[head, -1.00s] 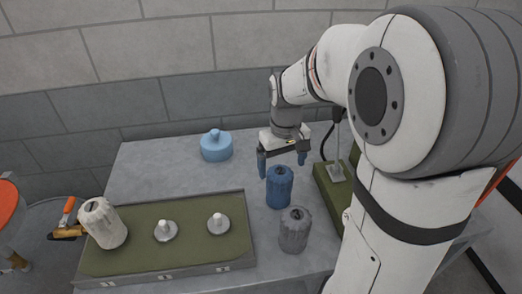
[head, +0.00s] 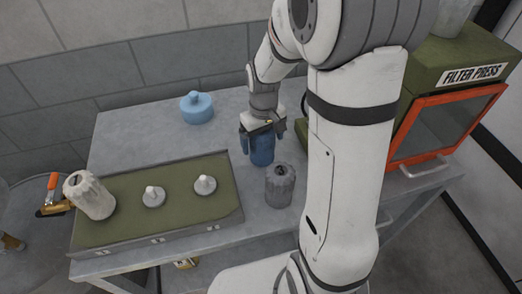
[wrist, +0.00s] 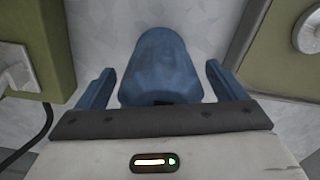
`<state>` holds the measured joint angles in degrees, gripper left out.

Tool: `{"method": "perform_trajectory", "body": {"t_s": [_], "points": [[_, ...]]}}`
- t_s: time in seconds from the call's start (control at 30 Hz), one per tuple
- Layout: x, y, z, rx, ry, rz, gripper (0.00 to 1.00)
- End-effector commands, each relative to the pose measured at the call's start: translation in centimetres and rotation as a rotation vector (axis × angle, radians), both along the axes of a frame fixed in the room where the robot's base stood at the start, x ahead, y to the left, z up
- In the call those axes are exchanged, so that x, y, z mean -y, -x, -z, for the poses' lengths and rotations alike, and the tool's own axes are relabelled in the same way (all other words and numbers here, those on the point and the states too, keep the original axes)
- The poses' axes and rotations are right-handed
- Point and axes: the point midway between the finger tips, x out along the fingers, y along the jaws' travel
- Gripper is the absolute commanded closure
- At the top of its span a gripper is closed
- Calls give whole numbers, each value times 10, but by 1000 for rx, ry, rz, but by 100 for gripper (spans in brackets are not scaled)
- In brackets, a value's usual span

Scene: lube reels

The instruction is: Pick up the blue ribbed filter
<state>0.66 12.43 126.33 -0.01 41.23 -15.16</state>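The blue ribbed filter (head: 262,150) stands upright on the grey table in the head view, behind the grey ribbed filter. My gripper (head: 261,137) is down around its upper part, with its top hidden behind the gripper. In the wrist view the blue filter (wrist: 161,68) lies between the two blue fingers of my gripper (wrist: 160,85). The fingers are spread, with a visible gap on each side of the filter, so the gripper is open and not holding it.
A grey ribbed filter (head: 279,185) stands just in front. A green tray (head: 150,228) with two pegs and a white tilted filter (head: 90,195) is at left. A light blue lidded pot (head: 196,107) stands behind. The green filter press (head: 447,115) is at right.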

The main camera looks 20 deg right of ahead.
Motion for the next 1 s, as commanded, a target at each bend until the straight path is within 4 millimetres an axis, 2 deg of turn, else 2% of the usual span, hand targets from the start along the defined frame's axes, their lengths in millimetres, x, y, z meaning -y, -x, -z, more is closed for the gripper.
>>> {"method": "perform_trajectory", "body": {"t_s": [0.07, 0.8, 1.0], "points": [[0, 0, 0, 0, 0, 0, 15], [-1, 0, 0, 0, 0, -2, 76], [-1, 0, -1, 1, 0, -2, 77]]}}
